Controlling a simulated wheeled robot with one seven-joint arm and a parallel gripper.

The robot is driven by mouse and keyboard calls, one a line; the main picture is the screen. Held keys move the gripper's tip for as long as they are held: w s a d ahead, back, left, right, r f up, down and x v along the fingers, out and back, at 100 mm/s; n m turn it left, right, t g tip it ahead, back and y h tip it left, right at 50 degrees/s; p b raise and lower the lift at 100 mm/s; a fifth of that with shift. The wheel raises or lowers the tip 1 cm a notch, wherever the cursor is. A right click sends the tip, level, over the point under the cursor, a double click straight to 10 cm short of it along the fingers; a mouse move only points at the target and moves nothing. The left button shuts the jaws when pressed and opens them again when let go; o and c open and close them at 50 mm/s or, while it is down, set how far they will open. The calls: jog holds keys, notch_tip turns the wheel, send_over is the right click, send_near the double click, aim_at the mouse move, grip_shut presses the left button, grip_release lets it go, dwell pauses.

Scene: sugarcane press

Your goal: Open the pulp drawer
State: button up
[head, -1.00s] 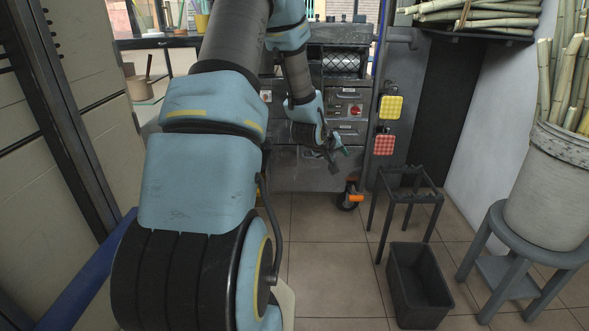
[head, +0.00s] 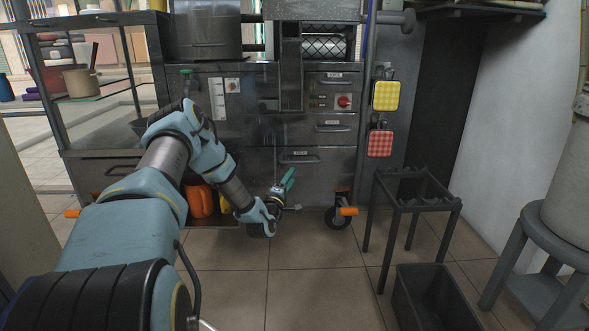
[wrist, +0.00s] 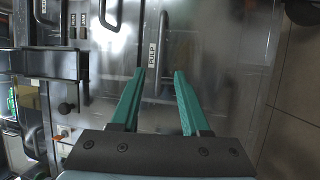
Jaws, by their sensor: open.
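The pulp drawer (head: 313,168) is the lowest of the stacked drawers on the right of the grey metal press cabinet, and it looks shut. Its bar handle (head: 299,161) sits under a small label. In the wrist view the label reads PULP (wrist: 152,52), and the handle (wrist: 158,66) appears sideways, lined up with the gap between my fingertips. My gripper (head: 288,181) is open and empty, with green fingers, just below the handle in the head view. The fingers (wrist: 160,77) look short of the handle; the exact gap is hard to tell.
Two other drawers (head: 333,128) and a red knob (head: 344,101) sit above. A caster (head: 339,217) is at the cabinet's lower right. A dark metal stand (head: 417,205), a black bin (head: 432,300) and a blue-grey stool (head: 555,238) stand at right. The tiled floor in front is clear.

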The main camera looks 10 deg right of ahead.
jog(key=b+x, duration=0.2)
jog(key=x, duration=0.7)
jog(key=shift+d+b, duration=0.15)
jog(key=shift+b, duration=0.15)
grip_shut()
dwell(1.0)
